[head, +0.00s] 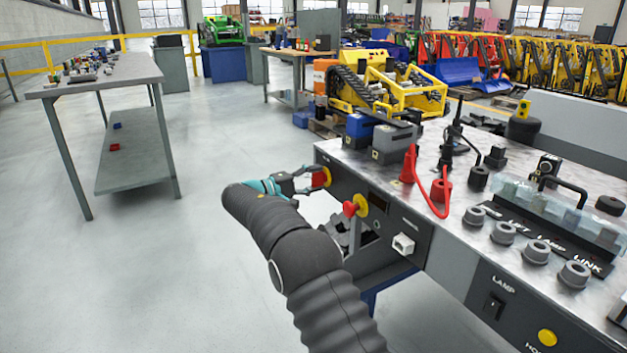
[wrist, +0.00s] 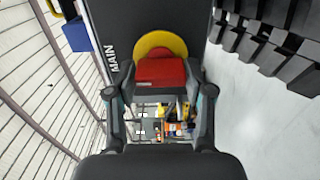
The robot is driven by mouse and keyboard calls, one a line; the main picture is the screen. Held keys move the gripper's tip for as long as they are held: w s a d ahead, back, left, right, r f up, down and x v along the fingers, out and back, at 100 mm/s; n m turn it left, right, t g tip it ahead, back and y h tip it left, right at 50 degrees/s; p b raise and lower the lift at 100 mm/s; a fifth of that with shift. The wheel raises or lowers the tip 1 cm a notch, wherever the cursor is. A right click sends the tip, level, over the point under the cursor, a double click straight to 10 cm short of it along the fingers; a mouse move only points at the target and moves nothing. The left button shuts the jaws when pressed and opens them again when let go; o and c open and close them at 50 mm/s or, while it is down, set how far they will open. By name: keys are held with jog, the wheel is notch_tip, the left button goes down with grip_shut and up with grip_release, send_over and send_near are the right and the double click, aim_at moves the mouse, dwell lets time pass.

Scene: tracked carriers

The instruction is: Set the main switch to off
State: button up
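The main switch is a red handle (wrist: 161,72) on a yellow disc (wrist: 158,44), on a dark panel lettered MAIN in the wrist view. In the head view the main switch (head: 321,177) is at the left end of the bench's front panel. My gripper (head: 306,181) reaches it from the left. Whether the fingertips reach alongside the handle is hard to tell.
A second red knob on yellow (head: 355,206) sits right of the switch, near a white socket (head: 403,244). The bench top (head: 455,200) carries red plugs (head: 408,165), a red cable and grey knobs. A grey table (head: 95,75) stands left. The floor between is clear.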

jog(key=shift+o, duration=1)
jog(key=v, duration=1.2)
jog(key=shift+f, duration=0.1)
